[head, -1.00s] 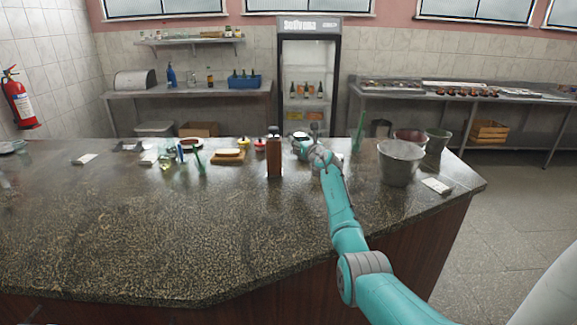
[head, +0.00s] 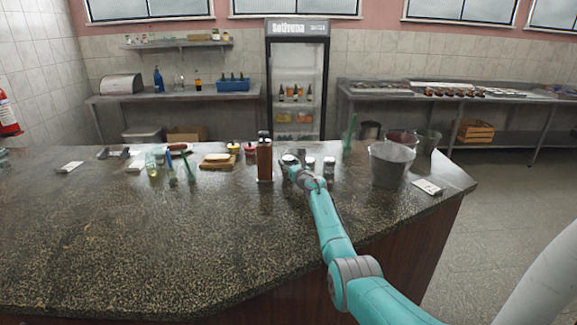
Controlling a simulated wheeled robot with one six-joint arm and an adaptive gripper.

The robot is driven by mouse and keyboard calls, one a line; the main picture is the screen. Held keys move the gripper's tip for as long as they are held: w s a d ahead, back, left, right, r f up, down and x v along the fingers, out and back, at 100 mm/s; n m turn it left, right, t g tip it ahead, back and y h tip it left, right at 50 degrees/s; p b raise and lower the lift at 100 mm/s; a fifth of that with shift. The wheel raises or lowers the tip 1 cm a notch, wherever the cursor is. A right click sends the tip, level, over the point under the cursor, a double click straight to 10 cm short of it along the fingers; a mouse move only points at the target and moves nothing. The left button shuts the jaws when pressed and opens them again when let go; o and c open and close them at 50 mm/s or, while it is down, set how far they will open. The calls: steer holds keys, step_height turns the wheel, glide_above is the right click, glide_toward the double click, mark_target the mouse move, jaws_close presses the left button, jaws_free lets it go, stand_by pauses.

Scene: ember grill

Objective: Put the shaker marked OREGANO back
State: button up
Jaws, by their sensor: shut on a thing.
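My gripper (head: 293,166) is at the back of the counter, just right of a tall brown wooden holder (head: 264,163). It is small in the head view and is shut on a small shaker with a pale top (head: 288,158), mostly hidden by the gripper and wrist. No marking on it can be read from here. Two similar small shakers, one nearer the gripper (head: 310,163) and one further right (head: 328,165), stand upright just right of the gripper. Their labels are too small to read.
A grey metal bucket (head: 388,165) and a green bottle-like thing (head: 349,134) stand to the right. A wooden board (head: 217,162), yellow and red pots and green-handled tools are to the left. The dark stone counter's front (head: 150,240) is clear.

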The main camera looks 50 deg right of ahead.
steer(key=shift+f, duration=0.4)
steer(key=shift+f, duration=0.1)
steer(key=o, duration=0.7)
